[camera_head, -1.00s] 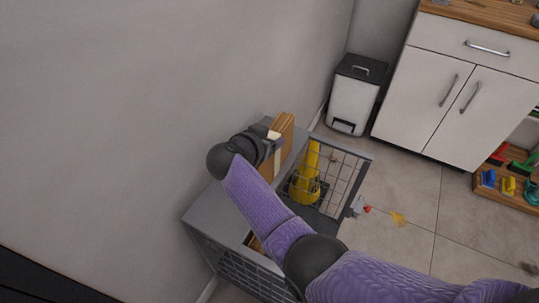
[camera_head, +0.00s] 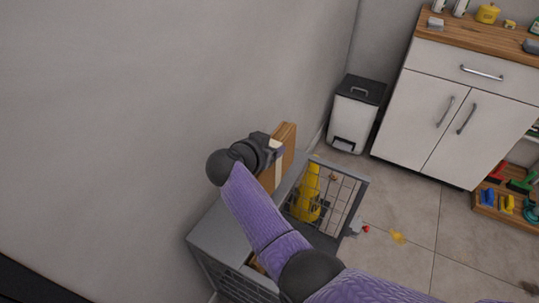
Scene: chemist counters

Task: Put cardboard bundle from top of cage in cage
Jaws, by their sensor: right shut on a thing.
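The cardboard bundle (camera_head: 286,143) is a flat brown stack, held upright near the wall, over the back of the cage top. My right gripper (camera_head: 272,150) is shut on its left side. The grey cage (camera_head: 217,238) stands below against the wall, with wire mesh sides. A mesh panel (camera_head: 345,192) shows at its right. A yellow object (camera_head: 307,195) shows inside or behind the mesh. My purple right arm hides the middle of the cage. Whether the bundle touches the cage top is unclear. My left gripper is not in view.
A white bin with a black lid (camera_head: 355,112) stands at the back wall. A white cabinet (camera_head: 440,110) with a wooden top is to its right. Small coloured items (camera_head: 507,203) sit on a low shelf. Tiled floor (camera_head: 405,205) is mostly free, with small debris.

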